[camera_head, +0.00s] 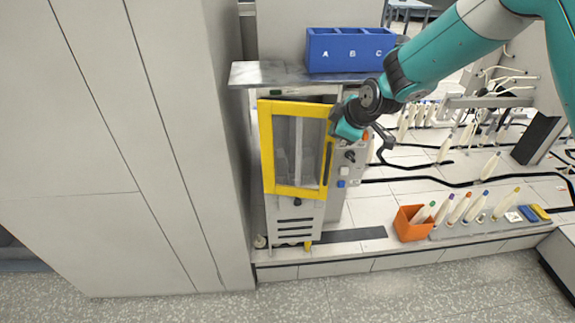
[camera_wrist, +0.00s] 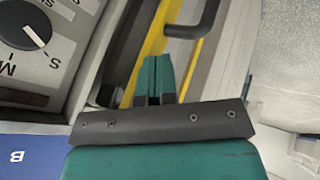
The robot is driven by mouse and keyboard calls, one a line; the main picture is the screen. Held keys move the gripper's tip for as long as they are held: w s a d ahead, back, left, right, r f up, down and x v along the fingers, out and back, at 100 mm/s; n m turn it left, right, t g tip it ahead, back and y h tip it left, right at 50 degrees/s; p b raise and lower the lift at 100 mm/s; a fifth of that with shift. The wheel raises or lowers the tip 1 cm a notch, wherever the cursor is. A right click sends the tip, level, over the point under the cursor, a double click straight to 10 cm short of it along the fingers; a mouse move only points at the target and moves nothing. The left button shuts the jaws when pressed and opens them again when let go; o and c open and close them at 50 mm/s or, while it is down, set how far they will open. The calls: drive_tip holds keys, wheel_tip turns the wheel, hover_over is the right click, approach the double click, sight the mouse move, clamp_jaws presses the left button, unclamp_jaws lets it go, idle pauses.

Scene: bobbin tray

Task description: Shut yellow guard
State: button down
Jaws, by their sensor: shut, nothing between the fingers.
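The yellow guard (camera_head: 267,150) is a yellow-framed door with a clear pane on the front of the grey machine, in the middle of the head view. A dark upright handle (camera_head: 328,163) is on its right side. I cannot tell how wide any gap behind the frame is. My gripper (camera_head: 337,122) is at the guard's upper right edge. In the wrist view my gripper (camera_wrist: 157,60) has its teal fingers together and empty, over the yellow frame (camera_wrist: 150,45). The black handle (camera_wrist: 207,20) is just beyond, up and right. Contact with the frame is unclear.
A blue bin (camera_head: 350,62) marked A, B, C stands on the metal shelf above. A control panel with a knob (camera_wrist: 37,36) is beside the guard. A tall grey cabinet (camera_head: 130,150) stands left. An orange box (camera_head: 411,228) and several bobbins are at right.

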drive_tip(key=w+n, duration=0.1)
drive_tip(key=w+n+y+b, duration=0.1)
drive_tip(key=w, duration=0.1)
drive_tip(key=w+d+n+g, duration=0.1)
drive_tip(key=w, duration=0.1)
drive_tip(key=shift+w+y, duration=0.25)
drive_tip(key=shift+y, duration=0.15)
drive_tip(key=shift+r, duration=0.1)
idle(0.3)
